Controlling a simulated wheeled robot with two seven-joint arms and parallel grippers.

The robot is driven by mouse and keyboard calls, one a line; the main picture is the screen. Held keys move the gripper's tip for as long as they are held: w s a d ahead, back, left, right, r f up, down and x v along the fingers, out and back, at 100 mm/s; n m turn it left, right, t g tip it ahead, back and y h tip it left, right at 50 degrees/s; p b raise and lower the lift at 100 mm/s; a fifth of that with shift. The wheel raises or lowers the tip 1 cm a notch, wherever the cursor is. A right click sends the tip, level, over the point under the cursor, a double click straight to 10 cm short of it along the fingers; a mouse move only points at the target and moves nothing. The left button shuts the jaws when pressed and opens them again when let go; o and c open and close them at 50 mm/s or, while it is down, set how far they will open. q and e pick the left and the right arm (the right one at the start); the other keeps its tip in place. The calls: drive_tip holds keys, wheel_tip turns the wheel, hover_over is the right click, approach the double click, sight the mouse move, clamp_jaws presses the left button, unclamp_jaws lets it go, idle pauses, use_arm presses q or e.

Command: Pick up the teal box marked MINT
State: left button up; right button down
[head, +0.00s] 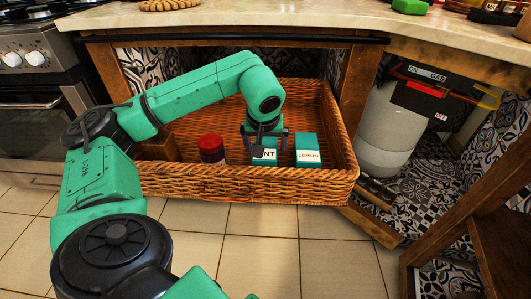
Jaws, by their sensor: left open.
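The teal box marked MINT (264,158) stands in a wicker basket (245,186); only the letters "NT" show, and its upper part is covered by my gripper. My left gripper (265,143) points down at the box, with its fingers at the box's top. It is open, and I cannot tell whether the fingers touch the box. A second teal box marked LEMON (308,158) stands just to the right, a small gap apart. My right gripper is not in view.
A dark jar with a red lid (211,148) and a brown block (160,148) stand to the left in the basket. The counter (300,20) overhangs the basket's back. A gas bottle (385,130) stands to the right. The tiled floor in front is clear.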

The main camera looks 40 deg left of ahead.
use_arm(q)
drive_tip(key=shift+w+a+f, duration=0.1)
drive_tip(key=shift+w+f, duration=0.1)
drive_tip(key=shift+f, duration=0.3)
drive_tip(key=shift+f, duration=0.2)
drive_tip(key=c, duration=1.3)
drive_tip(key=shift+o, duration=0.2)
